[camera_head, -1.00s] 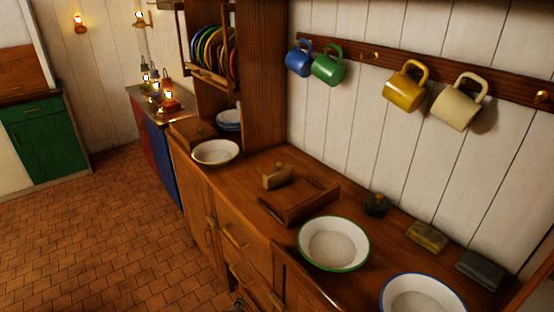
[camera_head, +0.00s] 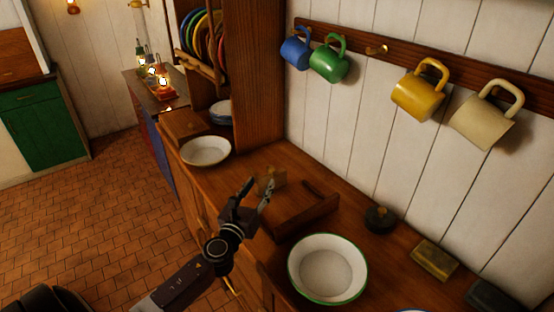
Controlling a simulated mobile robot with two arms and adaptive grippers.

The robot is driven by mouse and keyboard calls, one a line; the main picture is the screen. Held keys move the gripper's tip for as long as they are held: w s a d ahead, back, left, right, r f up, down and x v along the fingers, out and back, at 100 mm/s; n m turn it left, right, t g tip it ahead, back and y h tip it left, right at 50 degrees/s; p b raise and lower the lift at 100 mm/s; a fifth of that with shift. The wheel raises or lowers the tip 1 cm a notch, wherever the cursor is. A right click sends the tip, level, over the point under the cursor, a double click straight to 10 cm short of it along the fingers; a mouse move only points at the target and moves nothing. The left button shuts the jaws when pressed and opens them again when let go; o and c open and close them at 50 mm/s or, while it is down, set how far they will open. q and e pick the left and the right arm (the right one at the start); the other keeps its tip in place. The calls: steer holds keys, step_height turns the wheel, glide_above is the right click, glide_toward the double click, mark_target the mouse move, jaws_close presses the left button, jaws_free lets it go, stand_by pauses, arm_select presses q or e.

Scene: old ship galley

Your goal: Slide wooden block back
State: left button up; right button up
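The small wooden block (camera_head: 271,180) sits on the wooden counter, just behind a low wooden tray-like frame (camera_head: 309,215). My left gripper (camera_head: 257,189) reaches in from below, in front of the block. Its two dark fingers are apart, with the fingertips overlapping the block's left and lower side in the picture. I cannot tell whether they touch it. The fingers hide part of the block and the left end of the frame. My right gripper is not in view.
A green-rimmed bowl (camera_head: 328,268) stands near the front edge, a white bowl (camera_head: 206,151) farther back. A dark round lidded item (camera_head: 380,219) and a yellowish block (camera_head: 434,259) lie along the wall. Mugs hang above.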

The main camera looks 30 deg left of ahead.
mark_target(269, 172)
arm_select(q)
steer(key=w, duration=0.1)
steer(key=w+m, duration=0.1)
steer(key=shift+w+a+f+m+h, duration=0.2)
steer(key=shift+w+a+m+h, duration=0.1)
steer(key=shift+w+m, duration=0.1)
steer(key=shift+w+r, duration=0.2)
steer(key=shift+w, duration=0.1)
steer(key=w, duration=0.2)
steer(key=shift+w+a+r, duration=0.2)
steer(key=shift+w+r, duration=0.1)
steer(key=shift+w, duration=0.1)
steer(key=shift+w+a+f, duration=0.15)
steer(key=shift+w, duration=0.4)
steer(key=shift+w+a+f, duration=0.1)
steer(key=shift+w+f, duration=0.05)
steer(key=shift+w, duration=0.35)
steer(key=shift+w+r, duration=0.1)
steer(key=shift+w, duration=0.25)
steer(key=c, duration=1)
jaws_close()
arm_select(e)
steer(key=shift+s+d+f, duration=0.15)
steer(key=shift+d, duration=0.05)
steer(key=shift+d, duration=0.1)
